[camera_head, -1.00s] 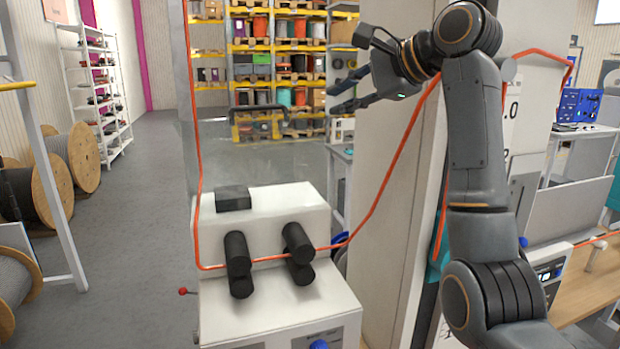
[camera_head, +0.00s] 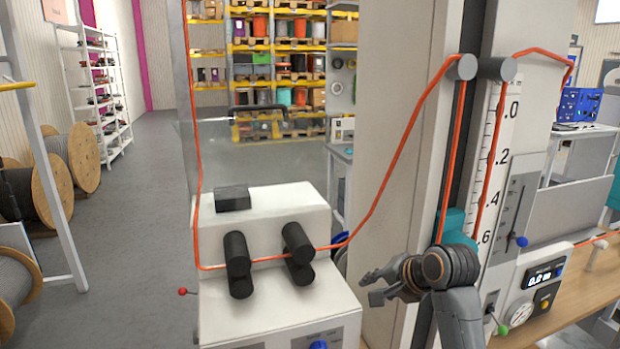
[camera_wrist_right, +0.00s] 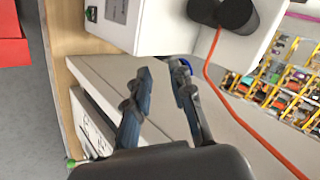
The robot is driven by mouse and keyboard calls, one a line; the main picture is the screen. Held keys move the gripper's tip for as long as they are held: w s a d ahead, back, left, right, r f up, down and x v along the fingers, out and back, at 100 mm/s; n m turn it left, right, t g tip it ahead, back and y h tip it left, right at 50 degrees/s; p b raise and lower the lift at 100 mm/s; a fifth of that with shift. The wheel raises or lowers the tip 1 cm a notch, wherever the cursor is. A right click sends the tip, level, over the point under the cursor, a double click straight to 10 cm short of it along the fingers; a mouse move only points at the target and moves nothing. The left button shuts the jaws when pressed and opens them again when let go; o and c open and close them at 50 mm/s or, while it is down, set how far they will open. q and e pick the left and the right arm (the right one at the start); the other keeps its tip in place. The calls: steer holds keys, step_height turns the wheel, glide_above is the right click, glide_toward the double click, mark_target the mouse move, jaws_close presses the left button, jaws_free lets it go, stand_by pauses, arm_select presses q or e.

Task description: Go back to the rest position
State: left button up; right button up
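My right gripper (camera_head: 376,287) is low in the head view, in front of the pale tall panel and right of the white roller machine (camera_head: 262,225). Its fingers are apart with nothing between them. The right wrist view also shows its two spread fingers (camera_wrist_right: 165,92), with the white machine (camera_wrist_right: 190,28) beyond their tips. The orange cable (camera_head: 385,185) runs through the black rollers (camera_head: 298,250) and up over grey pulleys (camera_head: 478,67); it is apart from the gripper. My left gripper is not in view.
A scale column (camera_head: 497,150) with a blue-knobbed lever stands at right. A bench (camera_head: 570,290) with a gauge and digital display is at lower right. Wooden cable reels (camera_head: 55,175) stand at left. The grey floor (camera_head: 130,220) between reels and machine is clear.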

steer(key=s+d+f+n+g+h, duration=0.1)
steer(key=s+d+f+n, duration=0.1)
steer(key=s+f, duration=0.65)
steer(key=s+d+f+n+g+h, duration=0.1)
steer(key=s+d+f+n, duration=0.1)
steer(key=s+f, duration=0.65)
steer(key=s+d+f+n+g+h, duration=0.1)
steer(key=s+d+f+n, duration=0.15)
steer(key=s, duration=0.75)
steer(key=s+d+f+n+g+h, duration=0.1)
steer(key=s+f+n, duration=0.25)
steer(key=s, duration=0.75)
step_height(320, 180, down, 33)
steer(key=s+g+b, duration=0.2)
steer(key=b, duration=0.4)
steer(key=s+d+f+b, duration=0.1)
steer(key=s+f+b, duration=0.1)
steer(key=s+f, duration=0.6)
steer(key=s+d+f+g+b, duration=0.1)
steer(key=s+f+b, duration=0.1)
steer(key=s+f, duration=0.6)
step_height(320, 180, down, 4)
steer(key=shift+s+d+f+b, duration=0.2)
steer(key=shift+s+d+b, duration=0.05)
steer(key=shift+s+b, duration=0.15)
